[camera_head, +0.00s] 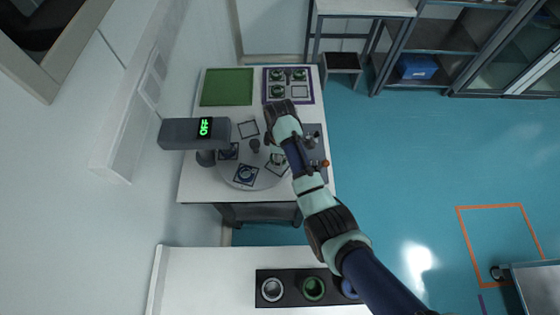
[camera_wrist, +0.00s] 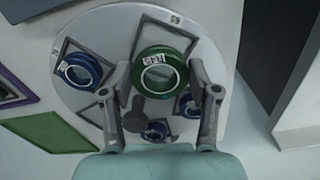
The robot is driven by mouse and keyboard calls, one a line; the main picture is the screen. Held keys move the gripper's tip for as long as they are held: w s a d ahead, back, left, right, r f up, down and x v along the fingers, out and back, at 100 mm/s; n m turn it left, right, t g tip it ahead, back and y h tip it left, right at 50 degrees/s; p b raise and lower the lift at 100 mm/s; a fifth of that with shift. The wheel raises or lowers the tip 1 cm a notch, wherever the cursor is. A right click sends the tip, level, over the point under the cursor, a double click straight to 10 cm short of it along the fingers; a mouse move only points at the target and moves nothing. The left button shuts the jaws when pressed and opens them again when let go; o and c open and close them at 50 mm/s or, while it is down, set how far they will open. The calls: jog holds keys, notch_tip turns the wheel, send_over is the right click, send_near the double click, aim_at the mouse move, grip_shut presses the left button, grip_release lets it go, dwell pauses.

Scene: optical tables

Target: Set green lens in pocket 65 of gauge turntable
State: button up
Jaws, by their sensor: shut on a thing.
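The green lens (camera_wrist: 160,72), a thick green ring with a white label on its rim, is between the two fingertips of my gripper (camera_wrist: 162,82), which is shut on it. It is over a square frame pocket on the grey round turntable (camera_wrist: 112,22). A number plate (camera_wrist: 175,19) beside that pocket seems to read 63 or 65; I cannot tell. Whether the lens touches the pocket floor is unclear. In the head view my gripper (camera_head: 279,158) is over the right side of the turntable (camera_head: 264,181), with the lens mostly hidden.
Other turntable pockets hold blue lenses (camera_wrist: 82,70); one pocket (camera_head: 248,129) is empty. A central post (camera_wrist: 136,114) stands close to the fingers. A green mat (camera_head: 228,87) and a purple-edged tray (camera_head: 265,98) lie behind.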

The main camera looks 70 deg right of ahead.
notch_tip(320, 180, down, 4)
jog(key=shift+f+b, duration=0.1)
jog(key=shift+b, duration=0.25)
jog(key=shift+f, duration=0.1)
jog(key=o, duration=1.2)
notch_tip(320, 180, up, 12)
jog(key=shift+r+p, duration=0.15)
jog(key=shift+p, duration=0.85)
